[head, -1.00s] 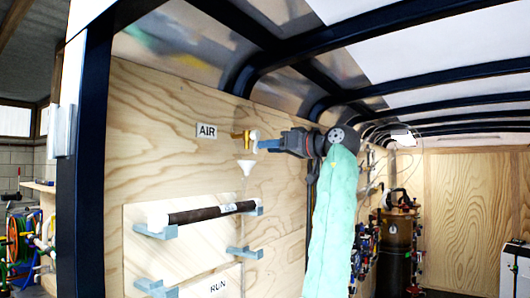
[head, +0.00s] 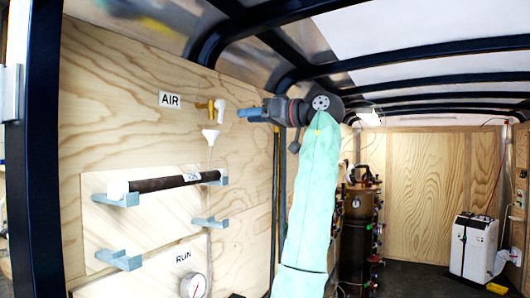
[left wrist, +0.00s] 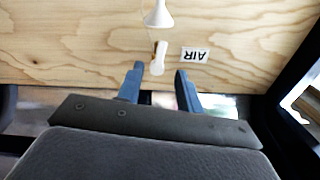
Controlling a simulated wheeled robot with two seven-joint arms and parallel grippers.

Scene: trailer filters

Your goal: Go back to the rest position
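My left gripper (head: 243,113) points left toward the plywood wall, in front of the brass air fitting (head: 208,105) with its white handle (head: 221,110). A small gap shows between the blue fingertips and the handle. In the left wrist view the two blue fingers of my left gripper (left wrist: 160,80) are apart with nothing held between them. The white handle (left wrist: 159,56) lies just beyond the fingertips there. My arm in its pale green sleeve hangs below the gripper. My right gripper is in neither view.
A white funnel (head: 210,136) hangs below the fitting, beside the AIR label (head: 169,100). Lower, a dark tube (head: 165,183) rests on grey-blue brackets above a pressure gauge (head: 194,286). A dark cylinder (head: 355,235) and a white unit (head: 473,245) stand farther back.

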